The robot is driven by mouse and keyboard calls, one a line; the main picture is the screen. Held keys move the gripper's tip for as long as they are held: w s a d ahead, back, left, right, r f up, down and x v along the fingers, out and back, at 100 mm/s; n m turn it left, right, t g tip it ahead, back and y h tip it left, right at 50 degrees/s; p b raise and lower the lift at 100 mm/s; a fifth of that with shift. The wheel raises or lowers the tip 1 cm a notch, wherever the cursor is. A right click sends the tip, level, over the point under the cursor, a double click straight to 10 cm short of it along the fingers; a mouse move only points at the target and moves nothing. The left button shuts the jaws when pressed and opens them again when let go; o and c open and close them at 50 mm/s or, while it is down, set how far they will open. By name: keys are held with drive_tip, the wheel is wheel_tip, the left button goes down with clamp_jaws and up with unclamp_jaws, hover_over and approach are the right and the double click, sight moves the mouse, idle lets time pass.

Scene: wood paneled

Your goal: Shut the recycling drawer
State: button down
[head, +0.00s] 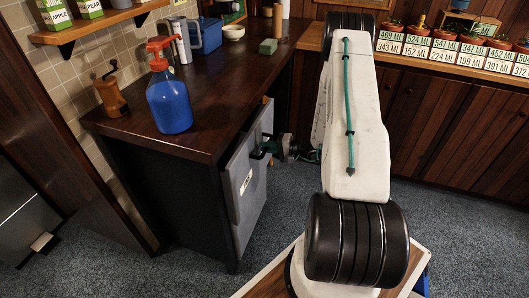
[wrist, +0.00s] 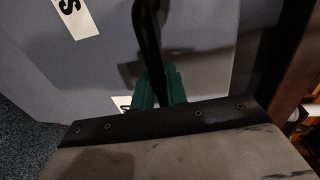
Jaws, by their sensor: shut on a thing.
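A grey drawer front (head: 243,185) with a white label stands out from the dark wooden counter in the head view. I cannot read the label's full text, so I cannot tell whether it names recycling. In the wrist view, the grey front (wrist: 205,50) fills much of the picture, with part of a label showing an S. My gripper (head: 268,149) is at the drawer fronts, partly hidden by my arm. Its green fingers (wrist: 160,88) are shut on a black curved handle (wrist: 150,45) in the wrist view.
Blue-grey carpet (head: 190,240) lies open in front. Potted plants (head: 445,36) line the shelf at right.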

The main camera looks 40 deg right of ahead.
drive_tip(key=shift+a, duration=0.1)
drive_tip(key=c, duration=1.5)
unclamp_jaws()
drive_tip(key=v, duration=0.7)
drive_tip(key=shift+s+d, duration=0.3)
